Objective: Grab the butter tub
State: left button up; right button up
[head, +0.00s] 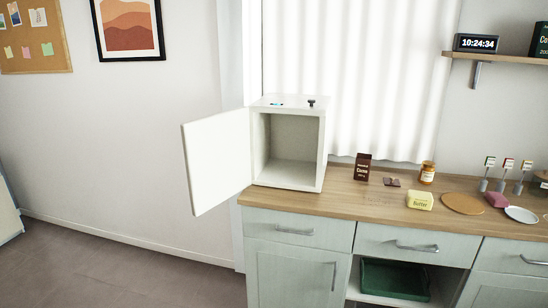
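A pale yellow butter tub (420,201) with "Butter" on its front stands on the wooden counter (340,205), towards the front edge and right of the middle. It stands just left of a round brown board. Nothing touches or covers it in the head view. Neither of my grippers shows in this view, so nothing is seen held.
An empty white cabinet (290,175) stands at the counter's left end, its door (217,160) open to the left. Behind the tub are a dark cocoa box (363,167), brown pieces (391,182) and an amber jar (427,173). A round board (463,204) and white plate (521,214) lie right.

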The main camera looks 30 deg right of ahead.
aim_at(417, 200)
jog(key=i+z, duration=0.1)
jog(key=z, duration=0.3)
jog(key=i+j+z, duration=0.1)
jog(key=z, duration=0.25)
jog(key=i+z, duration=0.1)
jog(key=z, duration=0.3)
jog(key=j+z, duration=0.2)
jog(key=z, duration=0.2)
jog(key=i+j+z, duration=0.3)
jog(key=j, duration=0.25)
jog(key=i+j+z, duration=0.1)
jog(key=j+z, duration=0.2)
jog(key=j, duration=0.25)
jog(key=j+z, duration=0.35)
jog(key=j, duration=0.2)
jog(key=i+j+z, duration=0.1)
jog(key=j+z, duration=0.2)
jog(key=j, duration=0.35)
jog(key=k+j, duration=0.1)
jog(key=j, duration=1.9)
jog(key=i+z, duration=0.05)
